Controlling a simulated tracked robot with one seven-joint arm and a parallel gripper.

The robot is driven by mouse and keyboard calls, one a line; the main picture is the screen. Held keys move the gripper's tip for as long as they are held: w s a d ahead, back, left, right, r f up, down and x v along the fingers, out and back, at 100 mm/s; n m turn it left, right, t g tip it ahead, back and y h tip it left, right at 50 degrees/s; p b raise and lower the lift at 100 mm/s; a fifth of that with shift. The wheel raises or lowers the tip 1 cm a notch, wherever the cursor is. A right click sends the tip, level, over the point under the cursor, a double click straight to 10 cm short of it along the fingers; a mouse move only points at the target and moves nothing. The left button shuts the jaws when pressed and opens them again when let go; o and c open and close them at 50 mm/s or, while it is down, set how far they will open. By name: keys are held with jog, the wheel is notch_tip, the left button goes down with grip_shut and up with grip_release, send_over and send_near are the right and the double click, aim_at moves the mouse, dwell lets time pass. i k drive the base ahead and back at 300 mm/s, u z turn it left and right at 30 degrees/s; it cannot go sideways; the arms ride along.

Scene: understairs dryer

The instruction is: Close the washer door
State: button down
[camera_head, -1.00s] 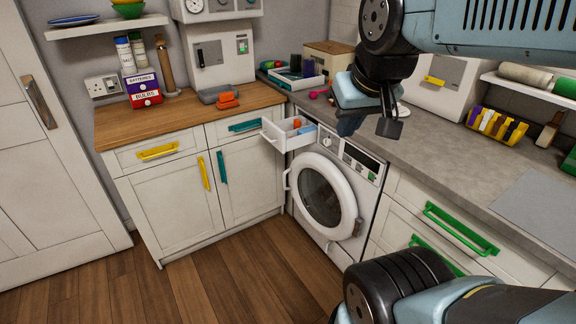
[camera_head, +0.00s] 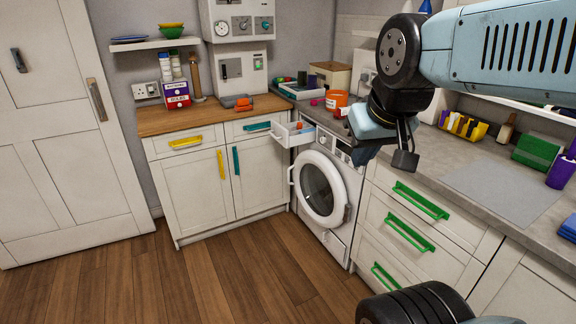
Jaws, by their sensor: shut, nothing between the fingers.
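The white washer (camera_head: 343,232) stands under the grey counter, in the corner. Its round door (camera_head: 343,205) has a white ring and dark glass, with a handle at the left and a hinge at the right. The door looks slightly out from the front, but I cannot tell how wide the gap is. My gripper (camera_head: 366,155) is shut and empty. It appears in the picture above and right of the door, before the counter edge, apart from the door.
Green-handled drawers (camera_head: 432,240) are right of the washer. White cupboards (camera_head: 195,190) with yellow and teal handles stand left under a wooden worktop (camera_head: 190,118). An orange container (camera_head: 336,99) and a yellow bin (camera_head: 463,127) are on the counter. The wooden floor (camera_head: 220,275) before the washer is clear.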

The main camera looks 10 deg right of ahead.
aim_at(340, 212)
jog(key=u, duration=0.65)
jog(key=i, duration=1.8)
jog(key=z, duration=0.7)
jog(key=k, duration=0.6)
jog(key=z, duration=0.15)
jog(key=i, duration=0.7)
jog(key=u, duration=0.05)
